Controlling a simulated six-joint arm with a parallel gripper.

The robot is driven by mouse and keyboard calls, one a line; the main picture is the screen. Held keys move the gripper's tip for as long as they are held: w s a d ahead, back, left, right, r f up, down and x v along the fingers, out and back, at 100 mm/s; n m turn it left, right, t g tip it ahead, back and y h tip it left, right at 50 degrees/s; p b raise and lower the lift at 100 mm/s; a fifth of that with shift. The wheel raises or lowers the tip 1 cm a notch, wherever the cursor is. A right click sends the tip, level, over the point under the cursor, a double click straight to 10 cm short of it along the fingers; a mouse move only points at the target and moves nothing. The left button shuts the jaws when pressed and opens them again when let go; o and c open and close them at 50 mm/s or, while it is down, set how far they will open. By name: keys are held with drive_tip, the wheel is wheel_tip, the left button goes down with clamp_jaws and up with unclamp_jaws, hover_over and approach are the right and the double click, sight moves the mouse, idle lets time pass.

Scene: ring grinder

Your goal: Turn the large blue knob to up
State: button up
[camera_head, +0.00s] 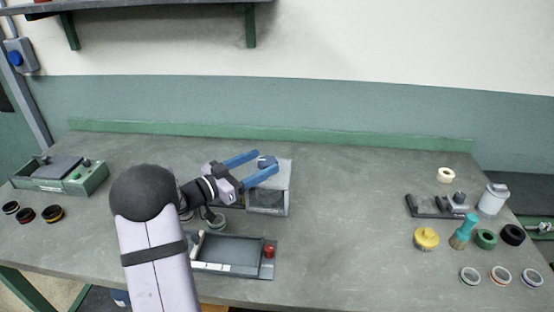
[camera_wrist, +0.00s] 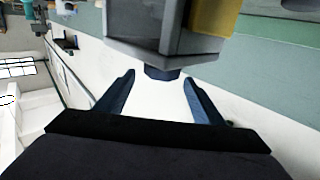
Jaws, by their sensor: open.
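A dark blue knob (camera_head: 267,160) sits on top of the grey box-shaped machine (camera_head: 284,186) at the middle of the bench. It also shows in the wrist view (camera_wrist: 163,73), against the machine's grey housing (camera_wrist: 150,42). My gripper (camera_head: 266,163) is open, with its two blue fingers pointing at the knob, one on either side of it in the picture. In the wrist view the knob appears between and just past the fingertips (camera_wrist: 159,77); I cannot tell whether they touch it. The knob's pointing direction is not readable. Another blue knob (camera_head: 15,58) is on a grey wall box at the far left.
A grey tray with a red knob (camera_head: 268,251) lies in front of the machine. A green-sided fixture (camera_head: 62,178) and several rings stand at left. Several rings, a yellow part (camera_head: 426,238) and a grey canister (camera_head: 493,199) stand at right.

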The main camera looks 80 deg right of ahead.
drive_tip(key=shift+f+p+x, duration=0.15)
drive_tip(key=shift+p+x, duration=0.4)
drive_tip(key=shift+x, duration=1.25)
drive_tip(key=shift+f+p+x, duration=0.15)
drive_tip(key=shift+p+x, duration=0.35)
drive_tip(key=shift+x, duration=1.35)
drive_tip(key=shift+c, duration=0.2)
drive_tip(key=c, duration=1)
